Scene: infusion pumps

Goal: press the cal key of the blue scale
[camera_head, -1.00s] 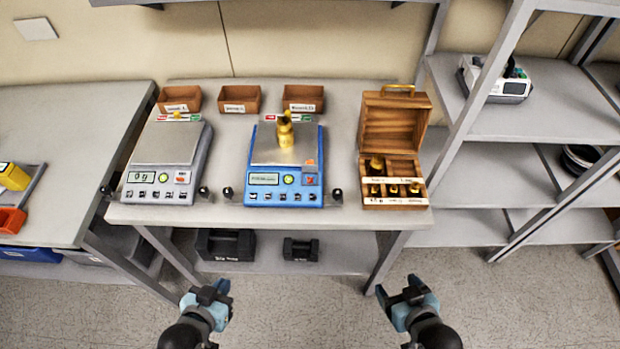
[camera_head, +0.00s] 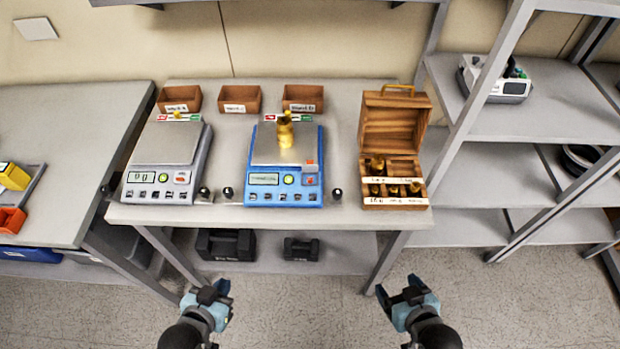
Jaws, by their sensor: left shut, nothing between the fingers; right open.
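The blue scale (camera_head: 262,206) stands in the middle of the table, with a display and a row of small keys on its front panel (camera_head: 285,189). The key labels are too small to read. A brass weight (camera_head: 285,131) stands upright on its pan. My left gripper (camera_head: 208,288) is shut and empty, low in front of the table and left of the blue scale. My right gripper (camera_head: 395,290) is open and empty, in front of the table to the right. Both grippers are apart from the scale.
A grey scale (camera_head: 165,146) stands to the left. An open wooden box (camera_head: 394,137) with several brass weights is on the right. Three small brown bins (camera_head: 240,98) stand at the back. Small dark knobs (camera_head: 228,192) sit by the table's front edge. Dark weights (camera_head: 300,249) lie on the lower shelf.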

